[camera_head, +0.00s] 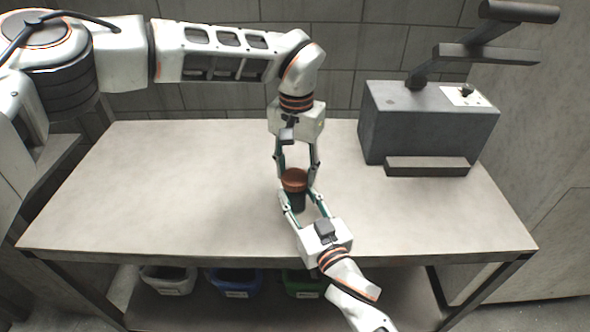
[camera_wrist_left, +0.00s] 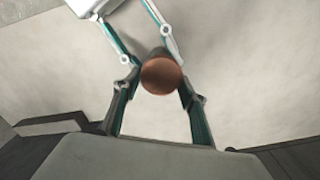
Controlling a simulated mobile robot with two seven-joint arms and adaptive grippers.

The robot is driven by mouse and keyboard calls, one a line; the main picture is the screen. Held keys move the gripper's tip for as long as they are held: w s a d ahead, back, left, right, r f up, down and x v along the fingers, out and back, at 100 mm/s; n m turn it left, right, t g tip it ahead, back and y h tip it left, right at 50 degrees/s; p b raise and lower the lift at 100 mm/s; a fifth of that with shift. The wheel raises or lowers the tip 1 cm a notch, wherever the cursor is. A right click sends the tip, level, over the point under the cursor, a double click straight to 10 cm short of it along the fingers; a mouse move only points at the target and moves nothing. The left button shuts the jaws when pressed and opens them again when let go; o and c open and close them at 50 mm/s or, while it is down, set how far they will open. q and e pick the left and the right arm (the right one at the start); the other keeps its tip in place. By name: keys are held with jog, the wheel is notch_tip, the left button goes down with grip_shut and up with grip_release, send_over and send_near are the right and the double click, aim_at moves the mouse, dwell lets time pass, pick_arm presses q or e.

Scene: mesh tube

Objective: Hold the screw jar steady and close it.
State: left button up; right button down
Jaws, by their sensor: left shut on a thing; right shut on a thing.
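The screw jar stands upright on the table, with a dark body (camera_head: 298,200) and a copper-brown lid (camera_head: 294,177) on top. My left gripper (camera_head: 295,178) comes from the far side and is shut on the lid. The round lid also shows in the left wrist view (camera_wrist_left: 161,76), between the left fingers. My right gripper (camera_head: 300,199) comes from the near side and is shut on the jar body, its fingers on either side. In the left wrist view the lid covers most of the body. Whether the lid is fully seated on the body I cannot tell.
The pale table (camera_head: 180,190) is clear around the jar. A dark grey machine (camera_head: 425,125) with an angled arm stands at the back right. Several bins, one blue (camera_head: 235,284), stand below the table.

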dwell(0.3)
pick_arm(q)
jog(key=o, duration=0.7)
jog(key=shift+c, duration=0.2)
